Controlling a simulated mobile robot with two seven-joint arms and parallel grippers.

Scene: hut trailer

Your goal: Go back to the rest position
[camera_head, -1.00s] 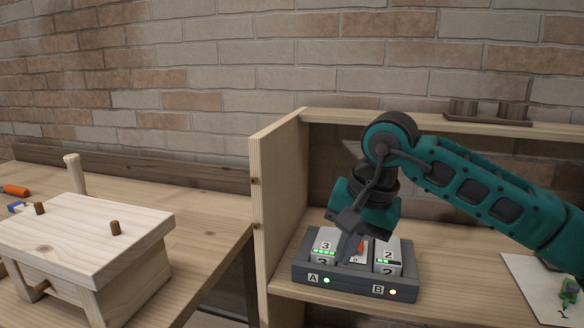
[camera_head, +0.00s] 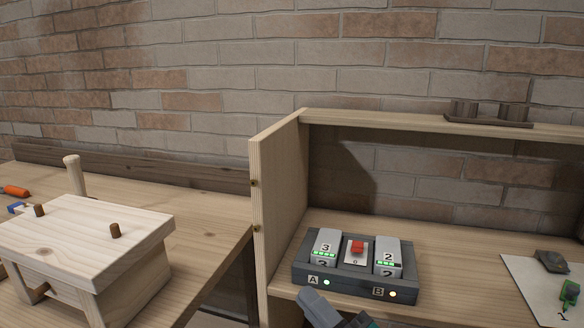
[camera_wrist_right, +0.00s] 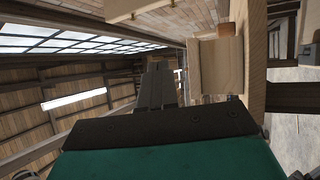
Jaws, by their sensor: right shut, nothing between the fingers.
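My right gripper (camera_head: 318,308) shows at the bottom edge of the head view, in front of the shelf and just below the charger box. Its grey fingers are shut with nothing between them. In the right wrist view its fingers (camera_wrist_right: 160,88) point away, together, towards blurred wooden parts and the roof. The dark charger box (camera_head: 345,280) stands on the shelf, with battery 3 (camera_head: 325,245) in slot A, battery 2 (camera_head: 388,258) in slot B and a red button (camera_head: 357,247) between them. A green light shows at A, a yellowish one at B. My left gripper is not in view.
A wooden shelf unit (camera_head: 280,170) with an upright side panel stands around the box. A white sheet (camera_head: 520,280) with a dark object and a green object lies to the right. A wooden block stand with pegs (camera_head: 80,230) is on the left bench.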

